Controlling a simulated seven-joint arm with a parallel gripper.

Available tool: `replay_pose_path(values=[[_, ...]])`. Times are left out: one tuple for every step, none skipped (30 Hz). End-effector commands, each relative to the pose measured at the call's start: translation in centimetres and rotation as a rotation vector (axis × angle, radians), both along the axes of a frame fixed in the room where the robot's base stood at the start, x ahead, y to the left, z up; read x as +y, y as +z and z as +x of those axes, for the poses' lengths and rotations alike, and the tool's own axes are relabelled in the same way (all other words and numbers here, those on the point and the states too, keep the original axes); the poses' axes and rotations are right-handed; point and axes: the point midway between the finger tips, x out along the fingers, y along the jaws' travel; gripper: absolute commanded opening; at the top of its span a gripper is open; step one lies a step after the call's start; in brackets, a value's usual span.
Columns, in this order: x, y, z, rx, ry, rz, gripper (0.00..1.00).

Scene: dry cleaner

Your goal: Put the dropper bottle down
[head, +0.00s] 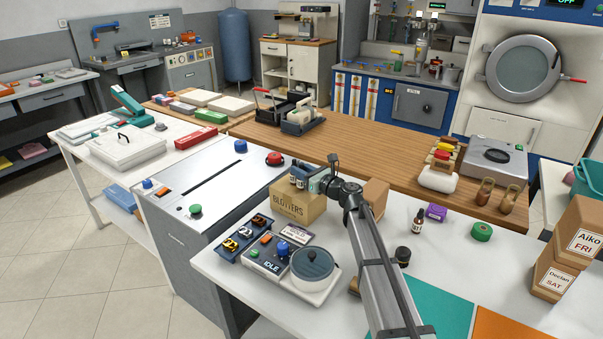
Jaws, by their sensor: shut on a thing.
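A small dark dropper bottle (418,222) with a black top and pale label stands upright on the white table (455,268), right of my arm. It is apart from my gripper. My gripper (300,177) is at the end of my arm, over or at the top of the cardboard box marked BLOTTERS (297,208). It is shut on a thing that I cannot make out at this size. Whether the gripper touches the box is unclear.
A purple box (436,212), a green roll (481,232) and a dark jar (402,255) are near the bottle. Paper bags (566,250) stand at right. Teal (440,308) and orange (500,325) areas lie clear in front.

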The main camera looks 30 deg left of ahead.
Motion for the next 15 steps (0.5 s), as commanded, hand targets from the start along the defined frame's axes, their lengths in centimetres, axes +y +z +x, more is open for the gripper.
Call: replay_pose_path(values=[[0.0, -0.52, 0.0, 0.001, 0.0, -0.001, 0.0], [0.0, -0.67, 0.0, 0.0, 0.0, 0.0, 0.0], [0.0, -0.76, 0.0, -0.001, 0.0, 0.0, 0.0], [0.0, -0.76, 0.0, -0.001, 0.0, 0.0, 0.0], [0.0, -0.74, 0.0, -0.002, 0.0, 0.001, 0.0], [0.0, -0.72, 0.0, -0.002, 0.0, 0.001, 0.0], [0.0, -0.71, 0.0, -0.002, 0.0, 0.001, 0.0], [0.0, -0.71, 0.0, -0.001, 0.0, 0.001, 0.0], [0.0, -0.72, 0.0, -0.001, 0.0, 0.001, 0.0], [0.0, -0.74, -0.01, -0.001, 0.0, 0.001, 0.0], [0.0, -0.78, 0.0, -0.001, 0.0, 0.0, 0.0], [0.0, -0.87, 0.0, -0.001, 0.0, 0.0, 0.0], [0.0, -0.95, -0.01, -0.001, 0.0, 0.0, 0.0], [0.0, -1.02, -0.01, -0.001, 0.0, 0.0, 0.0], [0.0, -1.04, -0.01, -0.001, 0.0, 0.001, 0.3]])
